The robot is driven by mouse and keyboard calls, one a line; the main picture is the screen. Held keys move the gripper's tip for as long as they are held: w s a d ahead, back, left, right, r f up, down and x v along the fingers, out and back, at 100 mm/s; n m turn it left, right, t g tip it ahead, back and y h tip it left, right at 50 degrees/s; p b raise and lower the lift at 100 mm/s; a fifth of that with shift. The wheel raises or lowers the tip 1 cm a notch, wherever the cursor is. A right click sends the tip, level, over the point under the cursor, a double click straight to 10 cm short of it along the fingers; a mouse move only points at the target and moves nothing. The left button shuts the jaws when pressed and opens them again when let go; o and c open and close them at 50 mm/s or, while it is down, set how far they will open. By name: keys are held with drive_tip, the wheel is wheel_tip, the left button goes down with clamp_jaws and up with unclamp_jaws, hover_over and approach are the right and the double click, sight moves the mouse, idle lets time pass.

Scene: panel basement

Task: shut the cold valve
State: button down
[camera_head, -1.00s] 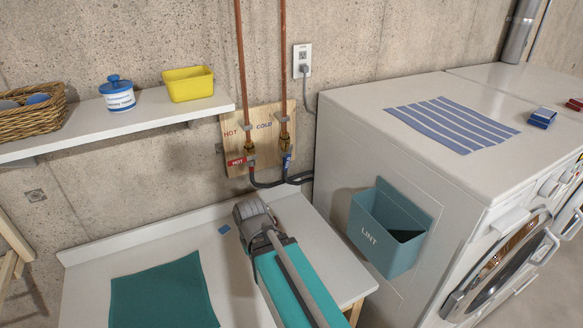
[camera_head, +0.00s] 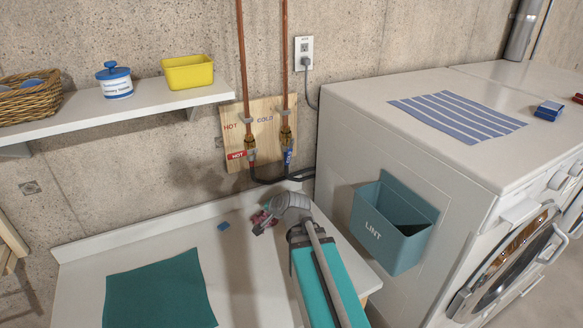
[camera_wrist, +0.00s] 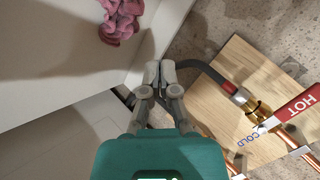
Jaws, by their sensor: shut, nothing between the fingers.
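The cold valve (camera_head: 288,157) has a blue lever hanging down along its pipe, on the wooden board (camera_head: 235,125) beneath the COLD label. The hot valve's red HOT lever (camera_head: 237,155) juts left beside it. My gripper (camera_head: 260,227) is over the counter, below and in front of the board, apart from both valves. In the wrist view, my gripper (camera_wrist: 158,73) is shut and empty. There the red HOT lever (camera_wrist: 298,106) and a brass fitting (camera_wrist: 257,110) show at the right; I cannot make out the blue lever.
A pink cloth (camera_wrist: 120,18) lies on the counter (camera_head: 250,270) near my gripper. Dark hoses (camera_head: 268,180) run below the valves. The washer (camera_head: 410,155) with its lint bin (camera_head: 402,250) stands right. A shelf (camera_head: 120,112) is at left, and a teal cloth (camera_head: 160,295) lies on the counter.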

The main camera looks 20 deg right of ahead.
sight(290, 152)
drive_tip(key=w+d+r+m+t+h+b, duration=0.1)
drive_tip(key=d+r+m+t+h, duration=0.2)
drive_tip(key=d+m, duration=0.3)
drive_tip(key=w+d+r+m+t+h+b, duration=0.1)
drive_tip(key=d+r+m+t+h+b, duration=0.1)
drive_tip(key=d+m, duration=0.5)
drive_tip(key=d+r+t+h, duration=0.1)
drive_tip(key=d, duration=0.2)
drive_tip(key=shift+d+r+h, duration=0.25)
drive_tip(key=shift+r+h, duration=0.05)
drive_tip(key=shift+h, duration=0.1)
drive_tip(key=shift+w, duration=0.15)
drive_tip(key=w, duration=0.9)
drive_tip(key=shift+a, duration=0.15)
drive_tip(key=shift+a+r, duration=0.1)
drive_tip(key=shift+a, duration=0.25)
